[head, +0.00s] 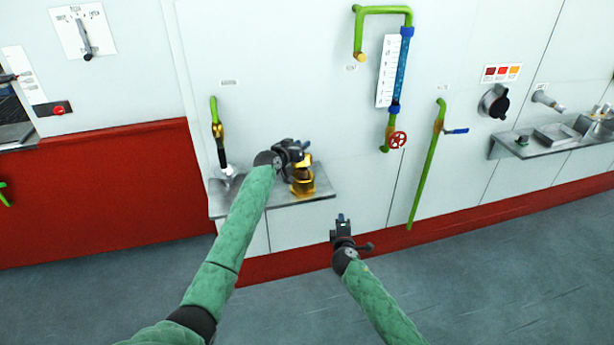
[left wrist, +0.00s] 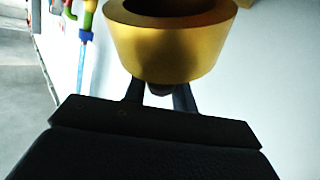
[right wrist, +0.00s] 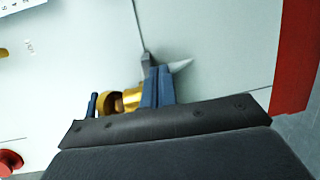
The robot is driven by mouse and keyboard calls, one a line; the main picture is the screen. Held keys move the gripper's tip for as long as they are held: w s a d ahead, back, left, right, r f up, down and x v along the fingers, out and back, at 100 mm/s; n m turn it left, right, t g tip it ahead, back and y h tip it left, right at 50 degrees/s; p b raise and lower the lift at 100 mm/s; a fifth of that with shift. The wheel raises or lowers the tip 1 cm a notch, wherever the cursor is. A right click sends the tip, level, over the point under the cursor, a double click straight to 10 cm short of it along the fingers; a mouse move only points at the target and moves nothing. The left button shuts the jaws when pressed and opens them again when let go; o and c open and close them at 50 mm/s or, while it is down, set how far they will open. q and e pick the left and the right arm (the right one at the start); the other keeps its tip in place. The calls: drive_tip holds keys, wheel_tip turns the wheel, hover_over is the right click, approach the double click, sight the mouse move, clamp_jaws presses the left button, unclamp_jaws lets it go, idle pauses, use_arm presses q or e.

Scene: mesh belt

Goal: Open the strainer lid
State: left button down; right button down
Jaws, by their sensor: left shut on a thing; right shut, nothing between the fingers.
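The brass strainer (head: 302,187) stands on the small metal shelf by the wall. My left gripper (head: 299,148) is at its top, shut on a part of its lid. In the left wrist view, a tapered gold ring with a dark opening (left wrist: 172,55) fills the top of the picture. The fingers run in beneath it, and the gripped spot is mostly hidden. My right gripper (head: 341,218) is shut and empty, lower and to the right of the shelf, apart from the strainer. In the right wrist view its fingers (right wrist: 157,88) partly cover the gold strainer (right wrist: 122,100).
The metal shelf (head: 322,192) juts from the white wall. A green pipe with a black lower end (head: 219,140) is left of the strainer. Right are a red valve wheel (head: 398,140), a green pipe with a blue lever (head: 456,131) and another shelf (head: 497,148).

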sight(308, 181)
use_arm(q)
drive_tip(key=shift+a+f, duration=0.2)
use_arm(e)
drive_tip(key=s+a+r+n+t+y, duration=0.3)
drive_tip(key=a+r+n+y, duration=0.45)
drive_tip(key=n, duration=1.25)
use_arm(q)
drive_tip(key=shift+f, duration=0.1)
use_arm(e)
drive_tip(key=shift+n+h, duration=0.3)
drive_tip(key=shift+h, duration=0.45)
drive_tip(key=x, duration=0.6)
drive_tip(key=a+x, duration=0.1)
drive_tip(key=x, duration=0.3)
drive_tip(key=shift+s+r, duration=0.15)
drive_tip(key=shift+r, duration=0.05)
drive_tip(key=shift+w+a+r, duration=0.3)
drive_tip(key=shift+w+r, duration=0.35)
drive_tip(key=shift+r, duration=0.25)
drive_tip(key=shift+w+a+r, duration=0.15)
drive_tip(key=shift+w+r, duration=0.35)
drive_tip(key=shift+r, duration=0.2)
drive_tip(key=shift+r, duration=0.1)
